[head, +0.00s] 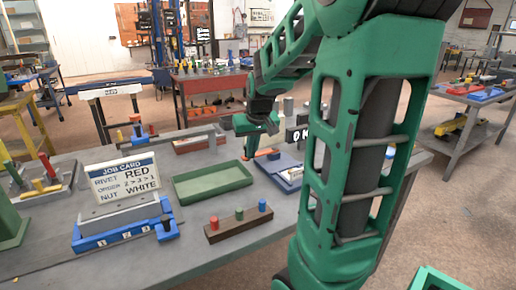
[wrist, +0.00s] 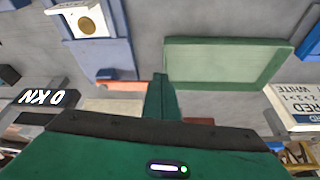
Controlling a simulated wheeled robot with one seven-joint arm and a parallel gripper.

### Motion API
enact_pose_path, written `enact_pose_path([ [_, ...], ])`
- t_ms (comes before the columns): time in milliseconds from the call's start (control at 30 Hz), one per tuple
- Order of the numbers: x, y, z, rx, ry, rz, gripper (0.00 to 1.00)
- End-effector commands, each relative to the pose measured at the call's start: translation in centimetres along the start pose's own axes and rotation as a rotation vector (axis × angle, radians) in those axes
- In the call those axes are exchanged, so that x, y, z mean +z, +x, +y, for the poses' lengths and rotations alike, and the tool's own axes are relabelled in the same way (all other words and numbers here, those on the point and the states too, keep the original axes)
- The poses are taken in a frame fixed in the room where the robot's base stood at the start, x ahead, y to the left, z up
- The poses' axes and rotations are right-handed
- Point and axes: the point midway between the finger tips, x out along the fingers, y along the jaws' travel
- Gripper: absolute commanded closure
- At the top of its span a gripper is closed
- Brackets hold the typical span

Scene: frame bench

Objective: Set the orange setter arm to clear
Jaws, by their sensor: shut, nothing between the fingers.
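In the wrist view the orange piece (wrist: 122,86) shows just left of my fingers, beside the blue fixture (wrist: 118,58). The fixture carries a white block with a round brass disc (wrist: 87,25). My gripper (head: 248,154) points down close to the orange piece. In the wrist view its fingers (wrist: 160,80) are together and empty. I cannot tell whether they touch the orange piece. Clear markings are not readable.
A green tray (head: 212,183) lies left of my gripper. A dark sign with white letters (head: 298,134) stands behind the fixture. A job card (head: 124,178) on a blue base and a wooden block with coloured pegs (head: 238,222) stand nearer. My arm hides the bench's right part.

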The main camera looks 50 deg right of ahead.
Motion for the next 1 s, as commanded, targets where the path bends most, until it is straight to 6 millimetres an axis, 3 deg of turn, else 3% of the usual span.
enact_pose_path([
  [300,0.1,-6.6,0.0,0.001,0.004,0.002,1.00],
  [500,0.1,-9.1,0.0,0.002,0.005,-0.001,1.00],
  [1000,0.2,-10.0,-0.3,0.001,0.002,-0.005,1.00],
])
